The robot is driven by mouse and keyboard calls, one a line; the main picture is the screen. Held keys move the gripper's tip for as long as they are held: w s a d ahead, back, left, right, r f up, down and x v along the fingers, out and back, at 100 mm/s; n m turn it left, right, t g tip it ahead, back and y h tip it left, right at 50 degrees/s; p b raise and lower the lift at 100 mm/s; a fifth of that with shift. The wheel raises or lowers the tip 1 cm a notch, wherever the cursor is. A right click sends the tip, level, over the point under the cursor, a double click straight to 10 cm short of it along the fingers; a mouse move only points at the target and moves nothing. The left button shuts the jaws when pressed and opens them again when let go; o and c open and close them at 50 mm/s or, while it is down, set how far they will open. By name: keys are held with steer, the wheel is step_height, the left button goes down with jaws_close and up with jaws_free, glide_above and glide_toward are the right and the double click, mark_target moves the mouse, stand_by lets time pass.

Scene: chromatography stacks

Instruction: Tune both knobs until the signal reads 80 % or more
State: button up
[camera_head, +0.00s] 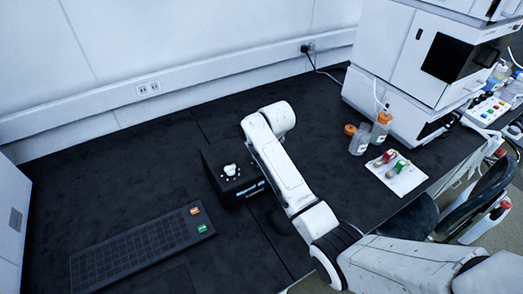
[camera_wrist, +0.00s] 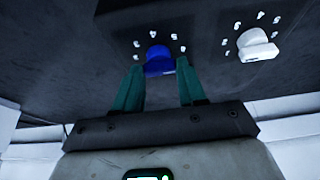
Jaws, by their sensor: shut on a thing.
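A black box (camera_head: 214,178) stands on the dark bench with a white knob (camera_head: 230,170) on its top and a small bluish display (camera_head: 252,189) on its front side. The reading is too small to make out. In the wrist view, the white knob (camera_wrist: 257,46) sits to the right, ringed by white marks. A blue knob (camera_wrist: 159,58) with similar marks sits between the green fingers of my gripper (camera_wrist: 160,70), which is shut on it. In the head view my arm hides the gripper and the blue knob.
A black grid panel (camera_head: 140,248) with orange and green labels lies at the front left. Orange-capped bottles (camera_head: 381,128) and a white sheet with small vials (camera_head: 410,181) are at the right, before a white instrument stack (camera_head: 400,55). The back of the bench is clear.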

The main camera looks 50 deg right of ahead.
stand_by(0.3)
steer(key=o, duration=1.1)
steer(key=shift+c, duration=0.2)
steer(key=shift+r, duration=0.1)
steer(key=v, duration=1)
steer(key=shift+s+r+b, duration=0.2)
steer(key=shift+r+b, duration=0.05)
steer(key=shift+b, duration=0.05)
steer(key=shift+a, duration=0.1)
steer(key=s+a+f+n+g+y, duration=0.1)
steer(key=s+a+f+g, duration=0.1)
steer(key=s+a+f, duration=1.1)
steer(key=s+a+f+n+g, duration=0.1)
steer(key=s+a+f, duration=0.1)
steer(key=s, duration=1.5)
steer(key=shift+s+a+f+n, duration=0.2)
steer(key=shift+a+f+n, duration=0.15)
steer(key=shift+a, duration=0.25)
